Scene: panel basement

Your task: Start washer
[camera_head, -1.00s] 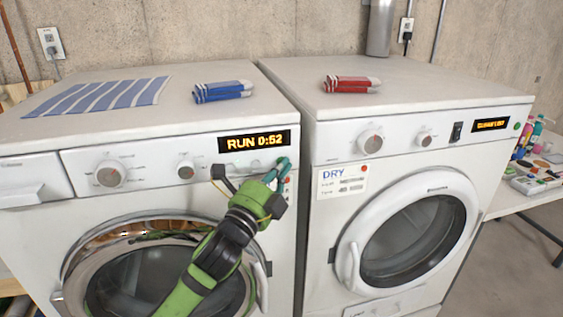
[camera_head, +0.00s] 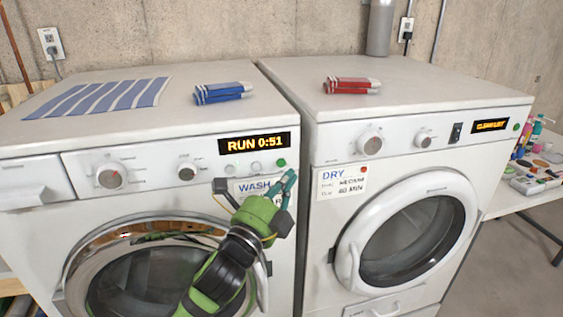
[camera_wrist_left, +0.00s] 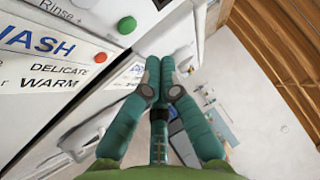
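The washer (camera_head: 60,225) is the left white machine. Its display (camera_head: 254,143) reads RUN 0:51. A green button (camera_head: 281,162) sits below the display's right end, and it also shows in the left wrist view (camera_wrist_left: 127,25). Its round door is shut. My left gripper (camera_head: 290,175) is just below and right of the green button, apart from it, partly covering the WASH label (camera_head: 250,188). In the left wrist view its teal fingertips (camera_wrist_left: 160,66) are together with nothing between them. My right gripper is out of view.
A dryer (camera_head: 318,250) stands close on the right, with a small amber display. A table with bottles (camera_head: 530,140) is at far right. Floor is free at lower right.

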